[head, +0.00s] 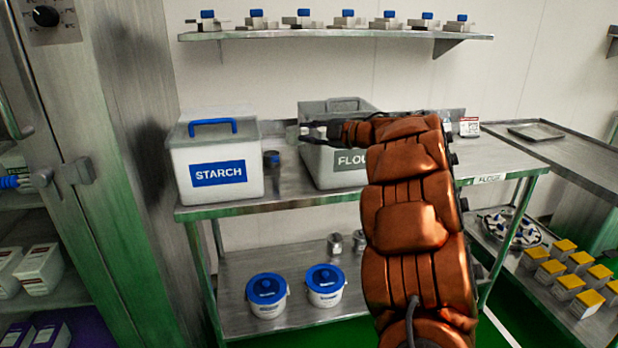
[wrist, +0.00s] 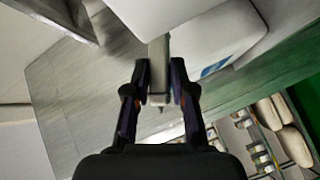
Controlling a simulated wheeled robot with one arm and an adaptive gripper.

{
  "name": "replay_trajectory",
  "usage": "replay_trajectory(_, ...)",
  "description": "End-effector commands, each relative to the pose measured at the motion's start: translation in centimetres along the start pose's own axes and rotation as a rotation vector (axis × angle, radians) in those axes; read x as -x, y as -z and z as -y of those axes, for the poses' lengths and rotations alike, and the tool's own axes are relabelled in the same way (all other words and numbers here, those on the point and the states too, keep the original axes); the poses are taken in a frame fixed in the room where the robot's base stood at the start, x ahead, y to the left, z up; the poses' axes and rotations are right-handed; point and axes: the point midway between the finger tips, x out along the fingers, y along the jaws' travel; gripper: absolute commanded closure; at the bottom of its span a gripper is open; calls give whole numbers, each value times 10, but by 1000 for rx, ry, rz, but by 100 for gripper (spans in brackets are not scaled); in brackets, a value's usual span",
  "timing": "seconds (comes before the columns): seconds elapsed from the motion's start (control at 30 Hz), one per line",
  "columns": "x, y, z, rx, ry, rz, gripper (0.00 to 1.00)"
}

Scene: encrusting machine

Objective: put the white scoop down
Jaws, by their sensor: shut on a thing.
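My gripper (wrist: 160,85) is shut on a pale, narrow piece (wrist: 158,60), which I take to be the white scoop. It runs up and away between the fingertips beside a white bin, and the rest of its shape is hard to make out. In the head view my gripper (head: 306,131) is above the steel table, in front of the grey FLOUR bin (head: 335,165) and right of the white STARCH bin (head: 217,160). The scoop cannot be made out clearly there.
A small dark-topped item (head: 272,160) stands between the bins. The steel table (head: 295,195) has a narrow bare strip in front. A wall shelf (head: 330,36) is above. Blue-lidded tubs (head: 267,295) sit on the lower shelf. A steel cabinet (head: 90,180) stands at the left.

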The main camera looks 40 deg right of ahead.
Motion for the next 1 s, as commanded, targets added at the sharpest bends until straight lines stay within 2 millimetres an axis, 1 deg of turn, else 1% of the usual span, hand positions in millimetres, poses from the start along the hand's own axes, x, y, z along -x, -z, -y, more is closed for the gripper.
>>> replay_trajectory(0.03, -3, -4, 11, -3, 0, -2, 100)
replay_trajectory(0.1, -6, -10, 25, -1, 1, -2, 100)
replay_trajectory(0.2, -9, -19, 44, -3, 0, -1, 100)
replay_trajectory(0.3, -12, -26, 59, -1, 0, -1, 100)
replay_trajectory(0.4, -14, -30, 68, 2, 0, -2, 100)
replay_trajectory(0.57, -15, -33, 76, 4, -1, -3, 100)
replay_trajectory(0.8, -20, -47, 105, -2, 1, -2, 100)
replay_trajectory(0.9, -21, -50, 111, -1, 0, -1, 100)
replay_trajectory(1.0, -21, -50, 112, 2, 0, -1, 100)
